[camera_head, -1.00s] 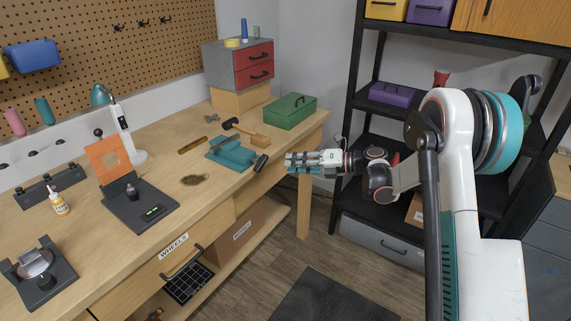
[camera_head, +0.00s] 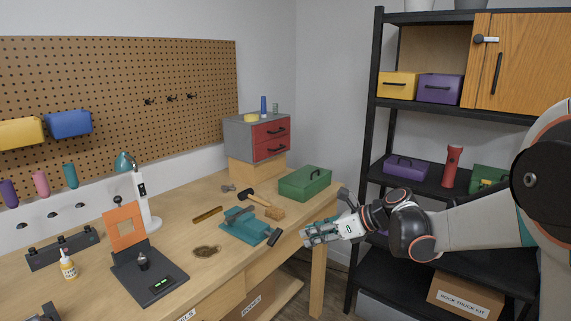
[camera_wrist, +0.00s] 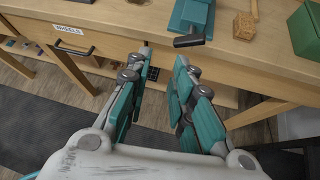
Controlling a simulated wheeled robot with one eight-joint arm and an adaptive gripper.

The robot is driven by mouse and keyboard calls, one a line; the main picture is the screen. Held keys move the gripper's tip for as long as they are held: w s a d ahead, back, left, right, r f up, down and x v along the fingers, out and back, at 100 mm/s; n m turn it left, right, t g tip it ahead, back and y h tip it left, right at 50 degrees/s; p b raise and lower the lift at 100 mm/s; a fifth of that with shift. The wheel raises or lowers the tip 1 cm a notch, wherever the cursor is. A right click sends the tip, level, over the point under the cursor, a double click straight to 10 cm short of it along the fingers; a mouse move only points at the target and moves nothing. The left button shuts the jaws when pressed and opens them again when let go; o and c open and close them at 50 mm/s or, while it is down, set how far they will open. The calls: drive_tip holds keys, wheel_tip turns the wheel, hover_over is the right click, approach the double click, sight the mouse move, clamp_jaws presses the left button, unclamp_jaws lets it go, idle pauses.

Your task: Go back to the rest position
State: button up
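My gripper (camera_head: 318,236) is in front of the workbench's right end in the head view, near the bench edge and to the right of the teal vise. In the wrist view my gripper (camera_wrist: 157,88) has its two teal-padded fingers apart, with nothing between them. The wrist view looks over the fingers to the bench front. My arm reaches in from the right side of the head view.
The workbench (camera_head: 205,222) holds a teal vise (camera_head: 245,228), a green box (camera_head: 305,184) and a dark stand with an orange plate (camera_head: 124,228). A black shelf (camera_head: 363,150) stands behind my arm. A drawer handle (camera_wrist: 75,50) shows on the bench front.

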drive_tip(key=s+d+n+h, duration=0.3)
drive_tip(key=s+d+n, duration=0.1)
drive_tip(key=s+n, duration=0.4)
drive_tip(key=s+d+n+t+h, duration=0.1)
drive_tip(key=s+d+n+h, duration=0.3)
drive_tip(key=s+n, duration=0.4)
drive_tip(key=s+d+n+t+h, duration=0.1)
drive_tip(key=s+d+n+h, duration=0.2)
drive_tip(key=s+n, duration=0.6)
drive_tip(key=s+d, duration=0.1)
drive_tip(key=s, duration=0.5)
drive_tip(key=shift+s+r, duration=0.2)
drive_tip(key=shift+s, duration=0.2)
